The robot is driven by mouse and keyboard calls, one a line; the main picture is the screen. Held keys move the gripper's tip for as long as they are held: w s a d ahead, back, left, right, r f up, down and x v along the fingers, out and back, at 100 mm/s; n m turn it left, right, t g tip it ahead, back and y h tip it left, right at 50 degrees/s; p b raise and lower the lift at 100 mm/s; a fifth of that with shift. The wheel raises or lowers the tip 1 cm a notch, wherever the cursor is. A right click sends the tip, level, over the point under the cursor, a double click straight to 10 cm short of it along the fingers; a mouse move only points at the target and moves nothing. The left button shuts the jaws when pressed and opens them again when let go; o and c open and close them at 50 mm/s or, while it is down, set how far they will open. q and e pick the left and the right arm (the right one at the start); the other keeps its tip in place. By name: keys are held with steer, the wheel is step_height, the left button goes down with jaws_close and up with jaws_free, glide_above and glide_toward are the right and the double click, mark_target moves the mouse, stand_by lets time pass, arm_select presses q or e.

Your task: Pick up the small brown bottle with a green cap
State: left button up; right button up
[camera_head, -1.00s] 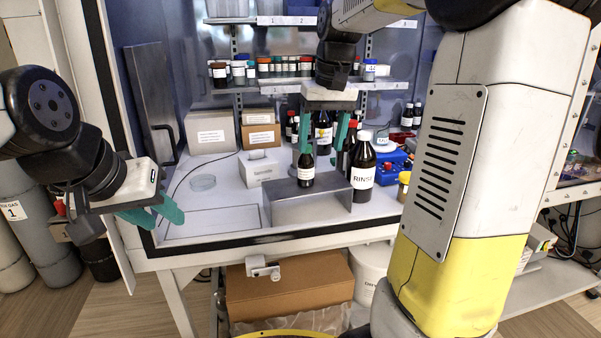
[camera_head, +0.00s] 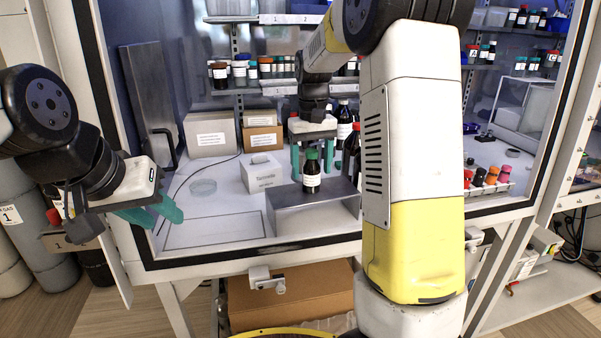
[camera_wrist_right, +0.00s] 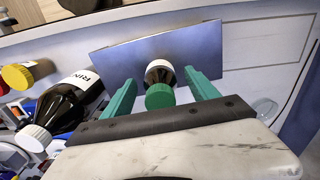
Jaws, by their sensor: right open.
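The small brown bottle (camera_head: 312,183) has a green cap and a white label. It stands upright on a grey metal stand (camera_head: 300,219). My right gripper (camera_head: 312,172) is open, with its green fingers on either side of the bottle. In the right wrist view the bottle's green cap (camera_wrist_right: 160,96) shows between the fingertips (camera_wrist_right: 158,82), with a gap on both sides. My left gripper (camera_head: 170,219) is open and empty, off at the left in front of the cabinet edge.
A white box (camera_head: 262,174) stands left of the metal stand. Several bottles stand on the shelf behind. The cabinet floor at the left is mostly clear.

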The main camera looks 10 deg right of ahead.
jaws_close()
stand_by(0.3)
